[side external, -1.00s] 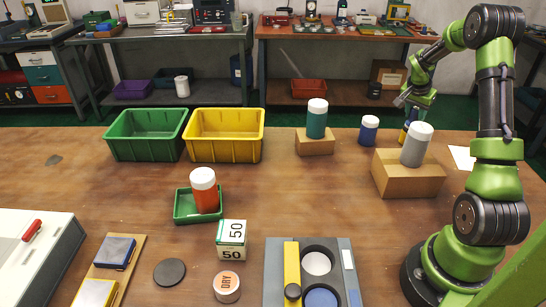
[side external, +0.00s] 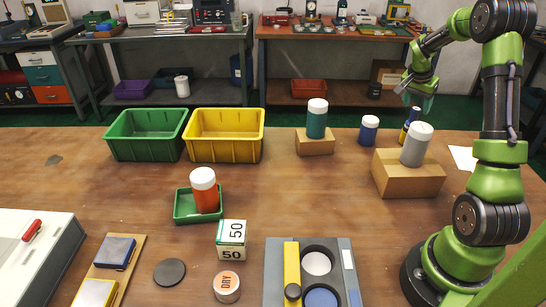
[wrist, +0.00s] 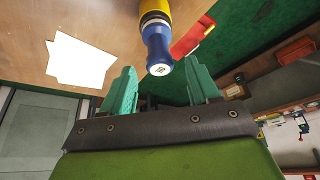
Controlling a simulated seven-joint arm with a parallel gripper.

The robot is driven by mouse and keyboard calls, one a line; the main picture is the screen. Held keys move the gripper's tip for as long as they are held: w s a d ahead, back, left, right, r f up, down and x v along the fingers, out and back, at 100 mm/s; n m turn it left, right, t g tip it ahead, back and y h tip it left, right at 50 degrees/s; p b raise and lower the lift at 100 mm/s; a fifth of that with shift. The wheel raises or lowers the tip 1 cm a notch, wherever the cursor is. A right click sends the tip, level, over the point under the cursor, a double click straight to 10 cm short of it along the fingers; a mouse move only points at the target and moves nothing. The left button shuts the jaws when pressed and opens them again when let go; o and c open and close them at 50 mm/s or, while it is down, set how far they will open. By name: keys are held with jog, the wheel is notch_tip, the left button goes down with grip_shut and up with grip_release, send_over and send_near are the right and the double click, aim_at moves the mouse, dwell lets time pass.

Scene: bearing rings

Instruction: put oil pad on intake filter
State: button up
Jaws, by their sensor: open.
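No part is plainly marked as the oil pad or the intake filter. A blue pad (side external: 115,251) and a yellow pad (side external: 95,293) lie on a wooden board at the lower left. A grey fixture (side external: 277,265) at the front has two round wells, one with a pale disc (side external: 317,264) and one with a blue disc (side external: 321,298). My gripper (side external: 418,88) is open and empty above the table's far right edge. In the wrist view a blue and yellow bottle (wrist: 157,44) shows beyond the gap between my teal fingers (wrist: 160,82).
A grey white-capped jar (side external: 414,152) stands on a cardboard box (side external: 405,184). A blue jar (side external: 368,133) and a teal jar on a small block (side external: 315,147) stand left of it. Green (side external: 147,140) and yellow (side external: 225,140) bins stand at the back.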

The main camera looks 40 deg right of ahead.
jog(key=v, duration=0.7)
jog(key=w+a+r+n+t+y, duration=0.1)
jog(key=w+a+r+n+t, duration=0.15)
jog(key=a, duration=0.85)
jog(key=w+a+r+n+t+y, duration=0.15)
jog(key=a+r+n, duration=0.25)
jog(key=a, duration=0.7)
jog(key=s+a+n+t+y, duration=0.1)
jog(key=s+a+n, duration=0.1)
jog(key=a, duration=0.4)
jog(key=s+a+f+n+t+y, duration=0.1)
jog(key=s+a+n, duration=0.2)
jog(key=a, duration=0.4)
jog(key=s+a+n+t+y, duration=0.1)
jog(key=s+a+n+y, duration=0.1)
jog(key=s+a, duration=0.3)
jog(key=shift+a+f+n, duration=0.15)
jog(key=shift+a+n, duration=0.3)
jog(key=shift+a, duration=0.6)
